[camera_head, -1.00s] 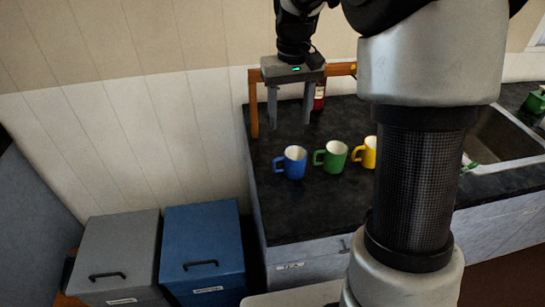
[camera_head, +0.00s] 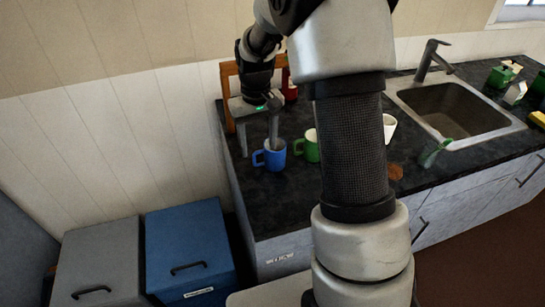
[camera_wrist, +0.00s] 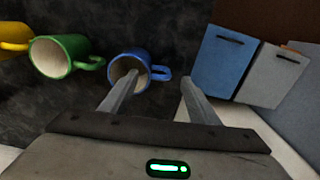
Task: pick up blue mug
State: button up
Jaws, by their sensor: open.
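The blue mug (camera_head: 273,160) stands upright on the dark counter near its left end, its handle to the left in the head view. In the wrist view the blue mug (camera_wrist: 121,57) shows its open top, with its handle on the right. My gripper (camera_head: 258,149) is open and empty above it. In the wrist view one finger overlaps the mug's opening and the other lies beyond the handle, so the handle appears between the fingers (camera_wrist: 158,78). I cannot tell whether a finger is inside the mug or touching it.
A green mug (camera_head: 309,150) stands close to the right of the blue mug. A yellow mug (camera_wrist: 14,36) shows in the wrist view. A wooden frame (camera_head: 228,84) and red object (camera_head: 290,90) stand behind. A sink (camera_head: 455,108) is right; blue (camera_head: 190,245) and grey bins (camera_head: 95,258) stand left.

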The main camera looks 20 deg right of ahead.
jog(key=shift+f, duration=2.75)
jog(key=shift+c, duration=0.3)
grip_shut()
notch_tip(320, 180, up, 10)
jog(key=shift+r, duration=0.1)
